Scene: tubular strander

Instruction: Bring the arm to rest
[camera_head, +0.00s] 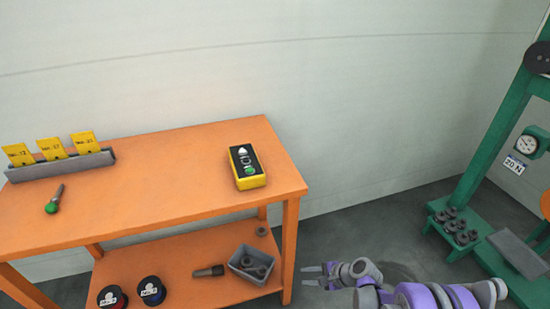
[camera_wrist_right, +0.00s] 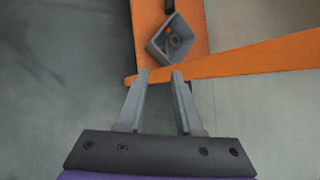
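My right arm (camera_head: 418,296), purple and grey, comes in at the lower right of the head view. Its gripper (camera_head: 312,275) points left, beside the right end of the orange table, over the dark floor. In the right wrist view the two grey fingers of the right gripper (camera_wrist_right: 160,76) stand apart with nothing between them. Beyond the fingertips are an orange table leg and the lower shelf with a grey bin. My left gripper is not in view.
The orange table (camera_head: 180,185) holds a yellow button box (camera_head: 247,183), a card rack (camera_head: 62,165) and a green-tipped tool (camera_head: 52,207). A grey bin (camera_head: 236,263) and spools (camera_head: 151,290) sit on the lower shelf. A green machine frame (camera_head: 490,150) stands right.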

